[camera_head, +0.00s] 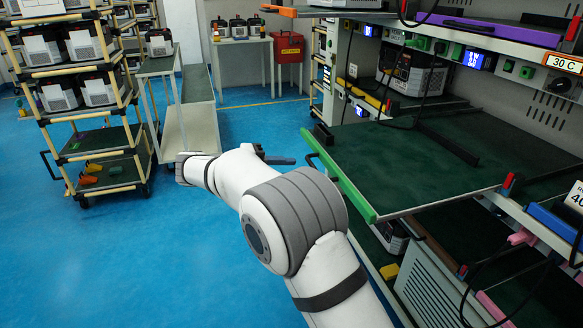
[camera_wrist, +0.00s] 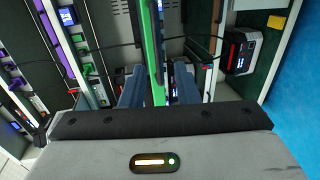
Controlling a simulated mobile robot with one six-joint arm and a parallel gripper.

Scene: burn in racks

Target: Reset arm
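My white arm reaches forward from the bottom of the head view. My gripper (camera_head: 280,160) is beside the left end of a pulled-out green shelf (camera_head: 400,165), near its dark handle (camera_head: 322,134). In the wrist view, my gripper (camera_wrist: 160,88) shows two blue fingers standing apart. The shelf's bright green front edge (camera_wrist: 152,45) appears between them, but I see no clear contact. No object is held in the fingers. The arm hides part of the floor.
The rack (camera_head: 530,90) with dark devices, cables and displays fills the right side. A lower shelf lies under the green one. A wheeled cart (camera_head: 105,150) with several devices stands at left. A red box (camera_head: 288,47) stands at the back. The blue floor (camera_head: 150,250) at left is clear.

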